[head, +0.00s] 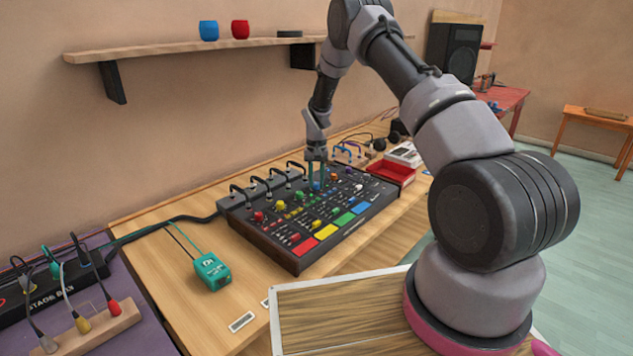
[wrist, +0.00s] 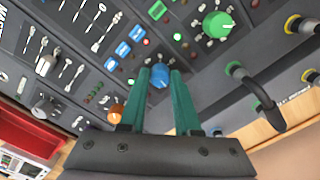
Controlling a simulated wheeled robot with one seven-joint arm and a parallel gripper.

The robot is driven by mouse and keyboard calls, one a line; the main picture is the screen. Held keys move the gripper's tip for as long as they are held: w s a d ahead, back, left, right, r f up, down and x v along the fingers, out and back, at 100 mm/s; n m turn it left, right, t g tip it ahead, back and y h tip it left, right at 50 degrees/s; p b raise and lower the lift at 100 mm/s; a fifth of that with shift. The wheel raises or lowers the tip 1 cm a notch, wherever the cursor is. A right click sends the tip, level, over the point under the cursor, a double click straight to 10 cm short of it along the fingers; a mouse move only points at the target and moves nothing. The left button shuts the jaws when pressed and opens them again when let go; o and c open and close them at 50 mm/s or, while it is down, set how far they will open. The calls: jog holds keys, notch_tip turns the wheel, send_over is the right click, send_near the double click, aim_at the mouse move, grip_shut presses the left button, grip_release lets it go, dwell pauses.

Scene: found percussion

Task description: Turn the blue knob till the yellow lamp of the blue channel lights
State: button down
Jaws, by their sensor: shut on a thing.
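The blue knob (wrist: 159,78) sits on the black mixer panel (head: 265,232), between the two teal fingers of my gripper (wrist: 160,74) in the wrist view. My gripper is shut on the knob from above. In the head view my gripper (head: 316,182) reaches down to the far part of the mixer, and its fingers mostly hide the knob. In the wrist view a small red lamp (wrist: 146,41) glows near the knob. I cannot make out a lit yellow lamp of the blue channel.
A green knob (wrist: 217,25) and an orange knob (wrist: 116,112) flank the blue one. Plugged cables (wrist: 258,90) arch at the mixer's back edge. A red tray (head: 392,172) stands right of the mixer, and a teal box (head: 212,272) stands to its left.

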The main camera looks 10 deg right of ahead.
aim_at(317, 183)
jog(key=shift+m, duration=1.8)
jog(key=c, duration=0.6)
grip_release()
notch_tip(317, 183, up, 11)
jog(key=shift+f, duration=0.1)
